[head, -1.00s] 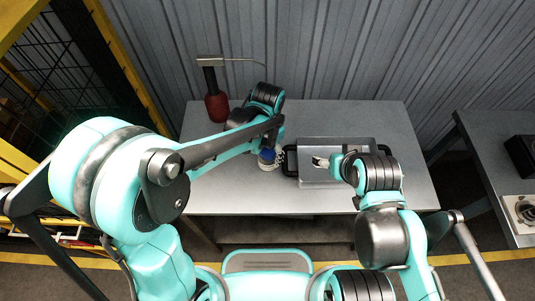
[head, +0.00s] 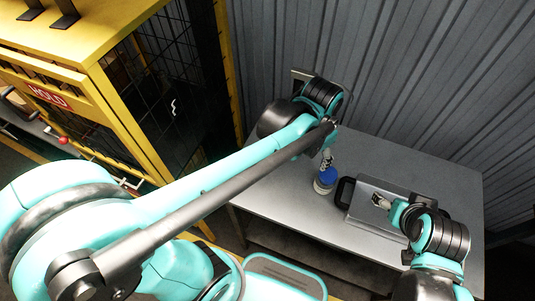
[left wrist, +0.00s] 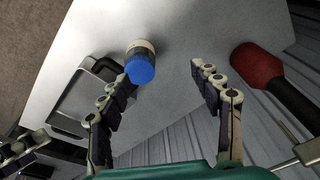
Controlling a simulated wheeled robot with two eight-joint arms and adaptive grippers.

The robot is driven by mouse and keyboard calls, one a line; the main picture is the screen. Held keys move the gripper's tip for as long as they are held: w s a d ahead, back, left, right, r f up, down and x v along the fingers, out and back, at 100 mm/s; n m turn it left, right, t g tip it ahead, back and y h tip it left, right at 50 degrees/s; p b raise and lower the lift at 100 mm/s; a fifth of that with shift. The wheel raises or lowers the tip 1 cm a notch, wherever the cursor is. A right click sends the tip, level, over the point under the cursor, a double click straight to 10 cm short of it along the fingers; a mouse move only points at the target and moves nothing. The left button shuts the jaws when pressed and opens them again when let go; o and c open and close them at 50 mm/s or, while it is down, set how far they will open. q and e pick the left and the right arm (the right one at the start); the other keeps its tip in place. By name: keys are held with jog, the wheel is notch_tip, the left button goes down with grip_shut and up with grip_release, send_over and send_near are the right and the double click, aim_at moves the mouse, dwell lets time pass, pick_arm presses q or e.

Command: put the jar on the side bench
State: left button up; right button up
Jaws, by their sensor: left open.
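The jar (head: 322,184) is pale with a blue lid and stands on the grey table, left of the metal tray. In the left wrist view the jar (left wrist: 139,48) shows just beyond my left fingertips, nearer the left finger. My left gripper (head: 328,157) is open and empty above and behind the jar; its spread fingers show in the left wrist view (left wrist: 154,80). My right gripper (head: 382,202) is over the tray, its fingers too small to read. The side bench cannot be made out with certainty now.
The metal tray (head: 365,222) with black handles lies right of the jar. A red-headed tool with a black handle (left wrist: 258,66) lies right of my left fingers in the wrist view. A yellow-framed machine (head: 125,55) stands left; a corrugated wall is behind the table.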

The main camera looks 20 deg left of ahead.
pick_arm(q)
jog(key=s+a+r+n+t, duration=0.1)
jog(key=s+a+n+t, duration=0.4)
jog(key=a, duration=0.7)
jog(key=shift+s+a+r+n, duration=0.3)
jog(key=shift+s+n, duration=0.5)
jog(key=shift+s, duration=0.45)
jog(key=shift+f, duration=0.1)
notch_tip(320, 180, down, 4)
jog(key=b, duration=0.4)
